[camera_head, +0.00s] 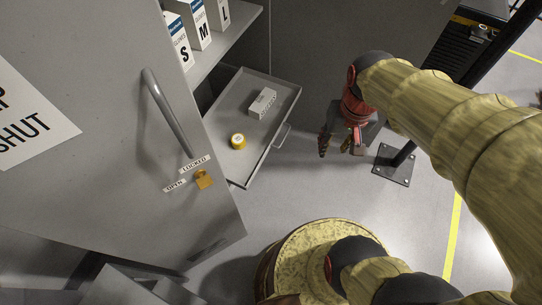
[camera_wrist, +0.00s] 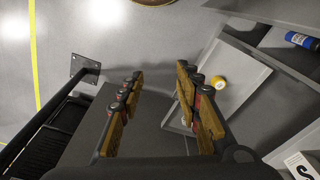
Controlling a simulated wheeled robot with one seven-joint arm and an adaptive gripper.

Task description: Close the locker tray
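The locker tray (camera_head: 229,108) is a grey drawer pulled out of the locker, with a handle (camera_head: 283,136) on its front edge. A yellow tape roll (camera_head: 238,141) and a small white box (camera_head: 263,103) lie in it. My gripper (camera_head: 335,150) is to the right of the tray front, apart from it, with its fingers pointing down. In the wrist view the gripper (camera_wrist: 160,95) has its fingers spread with nothing between them, and the tray (camera_wrist: 247,75) with the tape roll (camera_wrist: 218,82) lies to the right.
The open locker door (camera_head: 110,120) with its bar handle (camera_head: 166,110) stands left of the tray. Boxes marked S, M and L (camera_head: 196,25) sit on a shelf above. A black post on a base plate (camera_head: 393,164) stands right of my gripper. Clear floor lies in front.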

